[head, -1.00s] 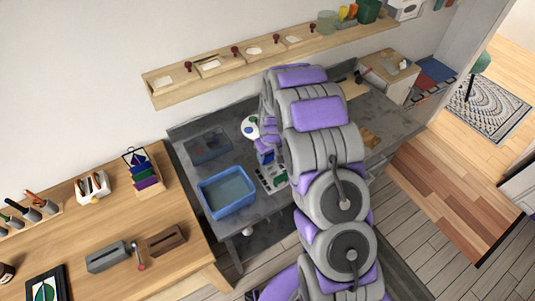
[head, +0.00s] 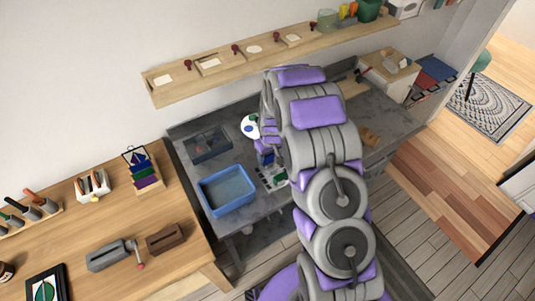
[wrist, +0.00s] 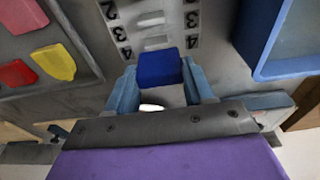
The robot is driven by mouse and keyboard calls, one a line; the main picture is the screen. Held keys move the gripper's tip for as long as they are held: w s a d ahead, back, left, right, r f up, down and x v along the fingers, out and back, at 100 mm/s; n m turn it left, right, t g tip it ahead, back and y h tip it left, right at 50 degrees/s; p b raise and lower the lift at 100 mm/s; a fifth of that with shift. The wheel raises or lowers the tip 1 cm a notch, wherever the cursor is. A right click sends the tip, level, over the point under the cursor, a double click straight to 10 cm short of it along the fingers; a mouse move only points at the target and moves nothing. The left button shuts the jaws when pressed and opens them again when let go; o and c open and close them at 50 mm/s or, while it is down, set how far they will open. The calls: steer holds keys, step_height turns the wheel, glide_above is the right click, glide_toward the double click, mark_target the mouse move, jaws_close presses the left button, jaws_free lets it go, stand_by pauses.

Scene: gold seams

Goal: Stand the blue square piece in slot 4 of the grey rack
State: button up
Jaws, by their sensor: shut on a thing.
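My gripper (wrist: 164,92) is shut on the blue square piece (wrist: 159,67), which sits between the two light-blue fingers in the wrist view. The grey rack (wrist: 160,22) lies just beyond the piece, with number strips reading 2, 3, 4 along its sides and pale slot bars between. The piece hides the near part of the rack, so I cannot tell whether it touches a slot. In the head view, the rack (head: 273,179) lies on the grey bench, and my arm hides most of the gripper and piece.
A blue bin (wrist: 262,62) stands close on the right in the wrist view. A dark tray (wrist: 88,70) with red, pink and yellow pieces is on the left. In the head view, a wooden table (head: 110,215) stands at left and a shelf (head: 225,75) runs above the bench.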

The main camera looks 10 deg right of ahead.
steer(key=shift+f, duration=0.95)
stand_by(0.5)
steer(key=o, duration=1.5)
steer(key=shift+r, duration=0.1)
steer(key=shift+r+p, duration=0.8)
steer(key=shift+r, duration=2.6)
steer(key=shift+r, duration=0.1)
